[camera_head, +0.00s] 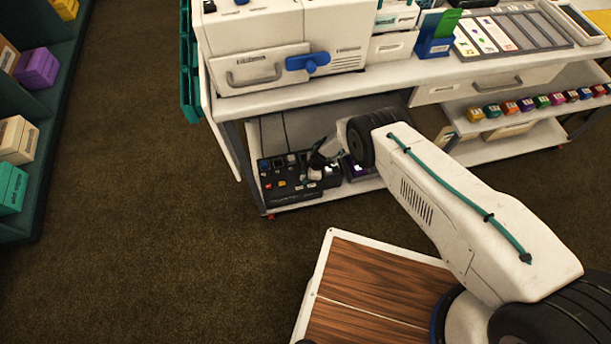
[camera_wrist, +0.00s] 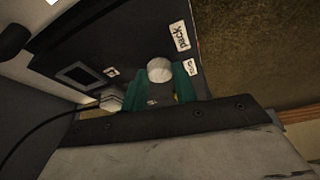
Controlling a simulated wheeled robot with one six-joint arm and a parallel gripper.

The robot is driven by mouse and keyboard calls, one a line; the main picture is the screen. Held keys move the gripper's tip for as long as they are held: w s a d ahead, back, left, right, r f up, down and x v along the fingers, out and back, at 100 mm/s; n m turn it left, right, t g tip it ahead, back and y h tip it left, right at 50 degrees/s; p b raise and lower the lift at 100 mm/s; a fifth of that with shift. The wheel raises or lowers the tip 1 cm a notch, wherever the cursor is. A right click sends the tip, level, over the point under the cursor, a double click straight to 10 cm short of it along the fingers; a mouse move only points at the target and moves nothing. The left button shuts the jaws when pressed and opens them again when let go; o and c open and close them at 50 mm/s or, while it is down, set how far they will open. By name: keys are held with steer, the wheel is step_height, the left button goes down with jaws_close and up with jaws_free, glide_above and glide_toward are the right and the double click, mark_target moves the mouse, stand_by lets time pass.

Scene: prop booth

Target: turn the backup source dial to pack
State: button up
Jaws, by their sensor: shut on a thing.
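The backup source dial (camera_wrist: 160,69) is a round, pale knob on a dark panel (camera_wrist: 120,42) in the wrist view. My gripper (camera_wrist: 163,82) has its two teal fingers on either side of the knob, shut on it. A white label reading "pack" (camera_wrist: 180,37) is on the panel beside the knob. A smaller white label (camera_wrist: 190,67) sits closer to the fingers; its word is hard to read. In the head view the black unit (camera_head: 290,195) stands on the lower shelf, and my gripper (camera_head: 318,168) reaches its right part, hiding the dial. Which way the dial points is unclear.
In the wrist view a white plug (camera_wrist: 111,102) with a black cable and a square frame (camera_wrist: 78,75) are near the fingers. The white bench top (camera_head: 300,97) overhangs the shelf. A purple-faced box (camera_head: 358,172) stands right of the unit. The floor at left is clear.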

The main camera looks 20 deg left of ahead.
steer(key=shift+w+n+g, duration=0.1)
steer(key=shift+n+g, duration=0.2)
steer(key=shift+n, duration=0.8)
steer(key=o, duration=1)
steer(key=shift+a, duration=0.1)
steer(key=shift+c, duration=0.2)
steer(key=shift+h, duration=0.3)
steer(key=v, duration=0.3)
steer(key=shift+w+d+r, duration=0.1)
steer(key=shift+w+d, duration=0.1)
steer(key=shift+d, duration=0.15)
steer(key=w+d, duration=0.2)
steer(key=d, duration=0.1)
steer(key=w+d, duration=0.2)
steer(key=d, duration=0.1)
steer(key=w+d, duration=0.2)
steer(key=d, duration=0.1)
steer(key=shift+d, duration=0.25)
